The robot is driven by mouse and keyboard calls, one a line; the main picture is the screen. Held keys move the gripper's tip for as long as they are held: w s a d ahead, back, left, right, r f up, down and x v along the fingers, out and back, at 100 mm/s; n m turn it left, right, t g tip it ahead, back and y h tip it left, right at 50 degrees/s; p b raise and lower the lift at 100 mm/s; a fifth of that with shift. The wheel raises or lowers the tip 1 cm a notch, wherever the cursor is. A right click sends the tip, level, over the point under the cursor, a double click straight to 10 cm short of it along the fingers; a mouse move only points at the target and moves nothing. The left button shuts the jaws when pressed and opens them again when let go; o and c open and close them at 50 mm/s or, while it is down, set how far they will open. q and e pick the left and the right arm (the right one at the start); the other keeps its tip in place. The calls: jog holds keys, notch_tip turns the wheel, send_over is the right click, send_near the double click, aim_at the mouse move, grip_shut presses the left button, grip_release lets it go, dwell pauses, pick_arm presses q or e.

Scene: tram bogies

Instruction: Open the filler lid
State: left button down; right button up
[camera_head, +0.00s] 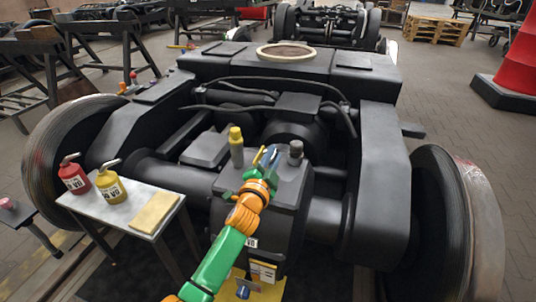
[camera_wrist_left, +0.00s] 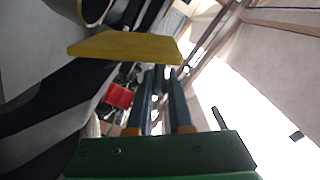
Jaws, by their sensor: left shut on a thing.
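My left gripper (camera_head: 267,158) reaches over the top of the dark gearbox housing (camera_head: 285,190) in the middle of the bogie. It is shut on the yellow filler lid (camera_head: 258,157), a thin plate that stands tilted at the fingertips. In the left wrist view the lid (camera_wrist_left: 125,46) is a broad yellow plate across the ends of the dark fingers (camera_wrist_left: 163,78). A round metal rim (camera_wrist_left: 97,10), probably the filler neck, shows just beyond it. The fingers hide part of the lid and its hinge in the head view. My right gripper is not in view.
A yellow-capped post (camera_head: 236,145) stands left of the gripper and a dark grey cap (camera_head: 296,149) to the right. A side table (camera_head: 135,215) holds a red oil can (camera_head: 73,176), a yellow oil can (camera_head: 110,185) and a yellow cloth (camera_head: 155,213). Large wheels flank the bogie.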

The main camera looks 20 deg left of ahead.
pick_arm(q)
jog(key=shift+d+f+m, duration=0.1)
jog(key=shift+d+m, duration=0.3)
jog(key=shift+m, duration=0.1)
jog(key=c, duration=0.8)
grip_release()
jog(key=shift+c, duration=0.2)
jog(key=s+p, duration=0.2)
jog(key=s, duration=0.5)
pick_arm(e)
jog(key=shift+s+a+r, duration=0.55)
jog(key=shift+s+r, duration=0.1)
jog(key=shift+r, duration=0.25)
